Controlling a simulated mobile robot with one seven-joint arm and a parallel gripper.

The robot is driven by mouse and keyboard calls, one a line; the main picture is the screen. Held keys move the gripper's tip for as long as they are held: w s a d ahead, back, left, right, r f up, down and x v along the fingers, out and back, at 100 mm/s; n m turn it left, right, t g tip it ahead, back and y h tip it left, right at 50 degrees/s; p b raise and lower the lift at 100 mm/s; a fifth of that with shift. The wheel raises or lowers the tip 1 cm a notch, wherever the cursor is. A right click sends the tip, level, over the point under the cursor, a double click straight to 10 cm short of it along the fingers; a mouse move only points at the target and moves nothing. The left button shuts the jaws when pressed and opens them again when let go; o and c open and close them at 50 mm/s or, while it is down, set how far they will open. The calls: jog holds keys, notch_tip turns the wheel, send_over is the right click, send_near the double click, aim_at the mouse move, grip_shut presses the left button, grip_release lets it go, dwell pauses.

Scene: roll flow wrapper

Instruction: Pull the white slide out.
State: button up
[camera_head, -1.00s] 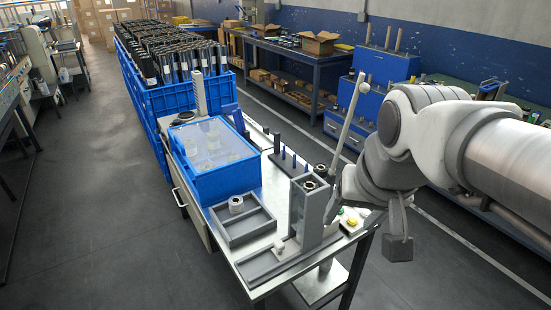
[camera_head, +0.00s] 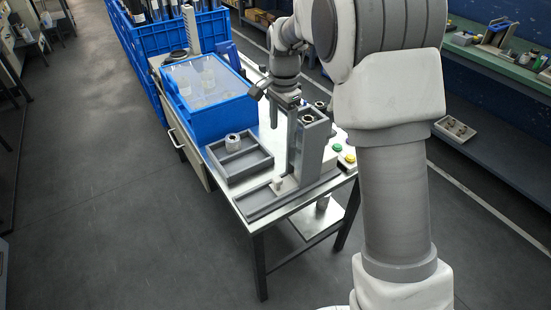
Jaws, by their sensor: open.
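The white slide (camera_head: 282,184) shows as a small white block in a grey channel (camera_head: 262,202) at the front of the table fixture. It sits close to the foot of an upright grey magazine (camera_head: 312,145) that holds a dark-topped roll. My gripper (camera_head: 291,112) is open and points down, above and behind the slide, at the left side of the magazine's upper part. It is clear of the slide; whether it touches the magazine I cannot tell. Its fingertips are small and hard to separate from the grey fixture behind them.
Green and yellow buttons (camera_head: 350,158) are right of the magazine. The floor before the table is free.

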aim_at(277, 178)
jog(key=shift+m, duration=0.4)
jog(key=f, duration=0.7)
jog(key=w+f+b, duration=0.1)
jog(key=f, duration=0.5)
jog(key=a+f+b, duration=0.1)
jog(key=f, duration=0.6)
jog(key=shift+w+f, duration=0.25)
jog(key=shift+f, duration=0.1)
grip_shut()
